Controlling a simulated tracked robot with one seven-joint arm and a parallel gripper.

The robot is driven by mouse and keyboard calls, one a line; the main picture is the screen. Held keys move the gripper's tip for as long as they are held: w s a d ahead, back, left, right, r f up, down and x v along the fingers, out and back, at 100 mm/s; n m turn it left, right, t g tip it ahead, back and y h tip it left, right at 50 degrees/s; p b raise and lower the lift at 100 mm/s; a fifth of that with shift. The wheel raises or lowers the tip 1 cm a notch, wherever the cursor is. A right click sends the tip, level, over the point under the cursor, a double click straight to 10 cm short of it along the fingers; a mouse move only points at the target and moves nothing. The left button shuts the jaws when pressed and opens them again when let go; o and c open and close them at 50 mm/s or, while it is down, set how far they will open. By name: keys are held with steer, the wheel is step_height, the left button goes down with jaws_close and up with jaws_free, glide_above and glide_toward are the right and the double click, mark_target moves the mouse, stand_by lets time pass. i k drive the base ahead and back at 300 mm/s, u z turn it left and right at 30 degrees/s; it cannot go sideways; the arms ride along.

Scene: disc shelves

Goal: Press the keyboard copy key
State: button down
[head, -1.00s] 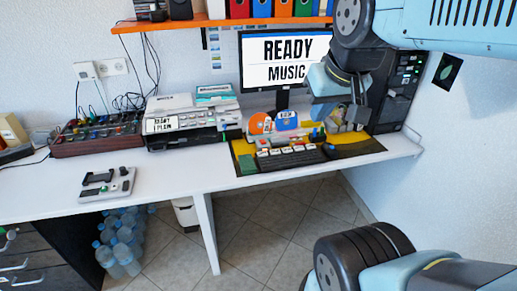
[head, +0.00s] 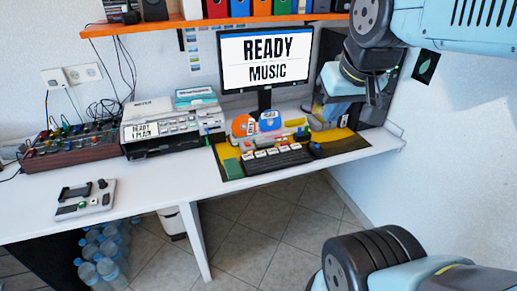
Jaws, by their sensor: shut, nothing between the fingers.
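The dark keyboard (head: 279,161) lies on the yellow-and-black mat (head: 345,144) at the right part of the desk, with a row of pale labelled keys along its back. The key labels are too small to read, so I cannot tell which is the copy key. My gripper (head: 372,97) is shut and empty, above the desk to the right of the monitor. It is up and to the right of the keyboard in the picture, apart from it.
The monitor (head: 266,58) reads "READY MUSIC". Orange and blue discs (head: 270,121) stand behind the keyboard. A labelled printer-like device (head: 172,122), a mixer (head: 75,141) and a grey control box (head: 84,200) sit to the left. An orange shelf (head: 190,24) hangs above.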

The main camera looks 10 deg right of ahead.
mark_target(250, 156)
steer(key=z, duration=1.25)
steer(key=k, duration=1.1)
steer(key=u, duration=1.5)
steer(key=i, duration=1.05)
steer(key=z, duration=0.05)
